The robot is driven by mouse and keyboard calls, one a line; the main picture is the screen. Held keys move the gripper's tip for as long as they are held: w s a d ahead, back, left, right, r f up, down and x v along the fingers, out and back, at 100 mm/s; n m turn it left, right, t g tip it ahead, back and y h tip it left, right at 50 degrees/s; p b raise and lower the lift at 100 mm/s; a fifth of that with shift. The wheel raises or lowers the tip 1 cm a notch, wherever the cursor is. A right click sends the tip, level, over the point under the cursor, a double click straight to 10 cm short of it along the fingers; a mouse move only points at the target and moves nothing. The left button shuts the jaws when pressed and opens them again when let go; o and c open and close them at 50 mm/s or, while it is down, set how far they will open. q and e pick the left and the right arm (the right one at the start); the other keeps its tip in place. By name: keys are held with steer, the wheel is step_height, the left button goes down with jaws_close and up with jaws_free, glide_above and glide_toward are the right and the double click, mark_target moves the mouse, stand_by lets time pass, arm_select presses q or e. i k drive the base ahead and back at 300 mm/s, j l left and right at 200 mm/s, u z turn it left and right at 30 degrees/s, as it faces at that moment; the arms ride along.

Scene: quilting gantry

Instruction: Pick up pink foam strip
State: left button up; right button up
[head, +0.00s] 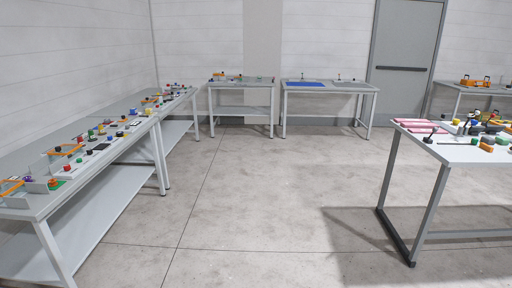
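Pink strips (409,124) lie side by side at the far left corner of the grey table (465,153) on the right. They look flat and long, and I cannot tell from here whether they are foam. A dark object with an upright stem stands just in front of them. Neither of my grippers shows in the head view.
Long tables with small coloured parts (97,133) line the left wall. Two more tables stand at the back, one with a blue mat (305,84). A grey door (404,62) is at the back right. The concrete floor (255,190) between is clear.

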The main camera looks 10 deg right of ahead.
mark_target(411, 125)
steer(key=i+j, duration=0.2)
steer(key=i, duration=0.25)
steer(key=i+j+u, duration=0.1)
steer(key=i, duration=0.35)
steer(key=i+j, duration=0.2)
steer(key=i, duration=0.25)
steer(key=i+z, duration=0.3)
steer(key=i, duration=0.55)
steer(key=i+j+z, duration=0.15)
steer(key=i+z, duration=0.15)
steer(key=i, duration=0.55)
steer(key=i+l+z, duration=0.15)
steer(key=i+z, duration=1)
steer(key=i+j+z, duration=0.15)
steer(key=z, duration=0.25)
steer(key=i+l, duration=0.5)
steer(key=i, duration=0.2)
steer(key=i+l+u, duration=0.1)
steer(key=i+l, duration=0.45)
steer(key=i, duration=0.15)
steer(key=i+l+u, duration=0.2)
steer(key=i+l, duration=0.15)
steer(key=l, duration=0.15)
